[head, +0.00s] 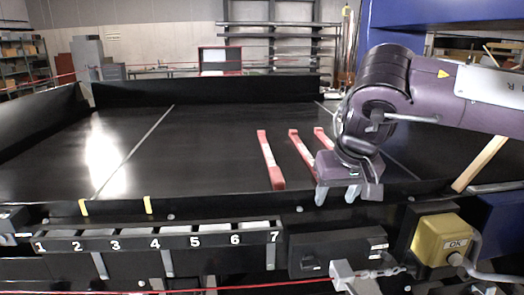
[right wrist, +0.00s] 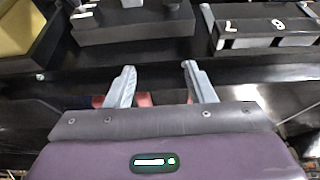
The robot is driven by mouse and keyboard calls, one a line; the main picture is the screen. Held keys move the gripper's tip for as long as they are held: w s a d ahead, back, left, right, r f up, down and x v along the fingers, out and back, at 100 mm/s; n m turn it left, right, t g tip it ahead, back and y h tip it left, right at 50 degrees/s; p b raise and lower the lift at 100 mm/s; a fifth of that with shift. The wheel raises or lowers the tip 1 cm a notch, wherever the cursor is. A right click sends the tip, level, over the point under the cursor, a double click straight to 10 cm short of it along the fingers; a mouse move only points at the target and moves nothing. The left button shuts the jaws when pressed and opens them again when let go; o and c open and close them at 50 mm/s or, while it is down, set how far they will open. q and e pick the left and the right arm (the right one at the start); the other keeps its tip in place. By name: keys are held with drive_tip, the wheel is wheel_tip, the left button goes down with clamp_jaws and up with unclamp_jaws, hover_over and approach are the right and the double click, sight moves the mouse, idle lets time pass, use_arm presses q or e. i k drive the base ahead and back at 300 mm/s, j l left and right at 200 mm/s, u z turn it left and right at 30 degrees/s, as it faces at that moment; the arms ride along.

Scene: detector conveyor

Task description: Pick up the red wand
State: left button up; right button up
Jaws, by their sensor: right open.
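Three red wands with pale middle sections lie side by side on the black conveyor: a left one (head: 265,150), a middle one (head: 300,145) and a right one (head: 320,135). My right gripper (head: 337,195) is open and empty, fingers down, at the conveyor's front edge, right of the wands' near ends. Its body hides part of the middle and right wands. In the right wrist view the open fingers (right wrist: 158,78) have nothing between their tips; red pieces (right wrist: 145,99) show behind the gripper's edge. My left gripper is not in view.
A low black wall (head: 205,90) closes the conveyor's back. Numbered slots (head: 155,238) run along the front, with a yellow OK button box (head: 440,238) at right. A wooden stick (head: 480,165) leans at right. The conveyor's left half is clear.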

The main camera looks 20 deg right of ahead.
sight(276, 177)
drive_tip(key=i, duration=1.15)
